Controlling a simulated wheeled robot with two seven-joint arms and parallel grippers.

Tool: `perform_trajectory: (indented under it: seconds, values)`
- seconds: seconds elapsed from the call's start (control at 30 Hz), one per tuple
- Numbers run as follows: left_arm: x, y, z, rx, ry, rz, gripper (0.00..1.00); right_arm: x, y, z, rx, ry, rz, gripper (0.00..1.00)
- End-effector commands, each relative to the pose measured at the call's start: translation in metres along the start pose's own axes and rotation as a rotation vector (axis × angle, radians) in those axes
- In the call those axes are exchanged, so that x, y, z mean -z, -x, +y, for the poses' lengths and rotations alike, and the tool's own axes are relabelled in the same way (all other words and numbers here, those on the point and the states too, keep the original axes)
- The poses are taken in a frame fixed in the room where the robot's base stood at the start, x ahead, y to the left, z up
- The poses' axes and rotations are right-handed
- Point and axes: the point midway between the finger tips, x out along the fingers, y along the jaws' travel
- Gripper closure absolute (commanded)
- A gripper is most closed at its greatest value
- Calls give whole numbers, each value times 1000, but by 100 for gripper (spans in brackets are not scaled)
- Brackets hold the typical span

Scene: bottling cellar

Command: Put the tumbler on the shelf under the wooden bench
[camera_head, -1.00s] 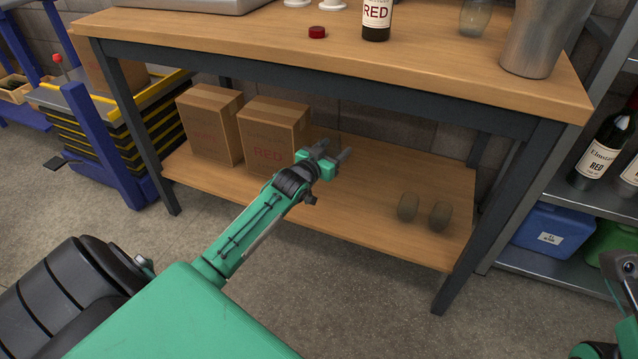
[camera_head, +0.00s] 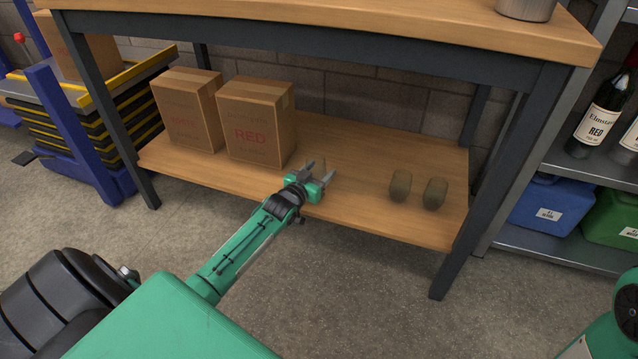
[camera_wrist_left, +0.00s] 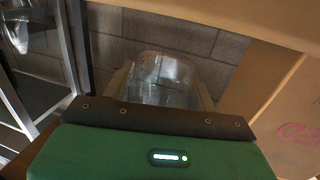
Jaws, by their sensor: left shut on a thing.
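My left gripper (camera_head: 320,172) is shut on a clear glass tumbler (camera_wrist_left: 162,80), which stands upright between the fingers in the wrist view. In the head view the tumbler (camera_head: 318,163) is small and see-through, partly hidden by the fingers. The gripper is over the lower shelf (camera_head: 365,155) of the wooden bench (camera_head: 330,25), right of a carton. I cannot tell whether the tumbler touches the shelf. My right gripper is not in view.
Two brownish tumblers (camera_head: 400,186) (camera_head: 435,193) stand on the shelf's right part. Two cartons (camera_head: 190,110) (camera_head: 256,122) stand on its left. Dark legs (camera_head: 500,175) bound the bench.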

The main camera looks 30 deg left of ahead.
Motion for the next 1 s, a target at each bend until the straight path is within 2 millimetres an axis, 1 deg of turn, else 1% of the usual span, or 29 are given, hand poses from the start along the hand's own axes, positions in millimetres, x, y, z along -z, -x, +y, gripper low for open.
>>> perform_trajectory:
  seconds: [0.03, 0.1, 0.2, 0.47, 0.57, 0.6, 0.67, 0.7, 1.0]
  values:
    - [-12, -1, 0, 0, 0, -1, 68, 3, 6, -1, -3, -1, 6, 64]
    - [-23, -1, 0, 0, 0, -2, 68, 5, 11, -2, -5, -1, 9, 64]
    - [-33, -2, 0, 0, 0, -1, 68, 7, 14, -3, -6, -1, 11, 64]
    - [-32, -2, 0, 0, 0, 0, 68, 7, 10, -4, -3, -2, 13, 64]
    - [-34, -2, 0, 0, 0, -1, 68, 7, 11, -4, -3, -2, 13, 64]
    - [-35, -2, 0, 0, 0, -1, 41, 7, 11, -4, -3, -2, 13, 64]
    - [-35, -2, 0, 0, 0, -1, 29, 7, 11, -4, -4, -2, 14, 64]
    - [-35, -2, 0, 0, 0, -1, 21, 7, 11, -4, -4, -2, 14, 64]
    - [-34, -2, 0, 0, 0, -1, 21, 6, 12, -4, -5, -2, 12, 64]
